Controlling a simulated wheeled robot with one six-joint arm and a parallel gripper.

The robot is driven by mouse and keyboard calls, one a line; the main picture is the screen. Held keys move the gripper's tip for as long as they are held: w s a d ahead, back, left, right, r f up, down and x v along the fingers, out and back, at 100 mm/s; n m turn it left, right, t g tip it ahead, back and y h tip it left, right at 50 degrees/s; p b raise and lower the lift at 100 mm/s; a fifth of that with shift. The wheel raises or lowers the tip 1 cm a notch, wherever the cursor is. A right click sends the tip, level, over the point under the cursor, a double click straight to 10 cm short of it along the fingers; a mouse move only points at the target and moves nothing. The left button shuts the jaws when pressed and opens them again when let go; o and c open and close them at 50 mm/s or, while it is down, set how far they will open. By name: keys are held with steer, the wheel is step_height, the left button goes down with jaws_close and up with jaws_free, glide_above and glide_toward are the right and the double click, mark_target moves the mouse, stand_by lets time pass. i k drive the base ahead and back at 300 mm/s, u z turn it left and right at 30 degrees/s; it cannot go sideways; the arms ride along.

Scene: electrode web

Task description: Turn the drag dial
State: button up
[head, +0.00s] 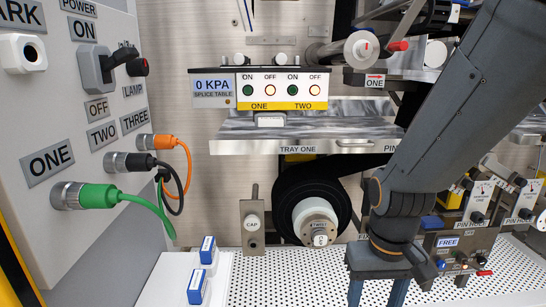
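My gripper (377,292) hangs downward at the lower right. Its two blue fingers stand apart with nothing visible between them, and their tips run past the bottom edge of the picture. No dial labelled drag can be read in this view. Two gauges with white faces and dark knobs show at the right, one of them a near gauge (481,192). A grey panel marked FREE (447,242) with small knobs lies just right of my gripper. My arm covers part of this right-hand area, so I cannot tell which control is the drag dial.
A white hub marked TWIST (318,226) sits in a black roll left of my arm. Above it are a tray (290,147) and a button box (268,105). A switch panel (60,110) with plugged cables stands at left. The perforated deck (285,275) is mostly clear.

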mark_target(481, 260)
steer(key=z, duration=1.4)
steer(key=k, duration=0.55)
steer(key=z, duration=0.7)
steer(key=i, duration=1.45)
steer(key=u, duration=0.45)
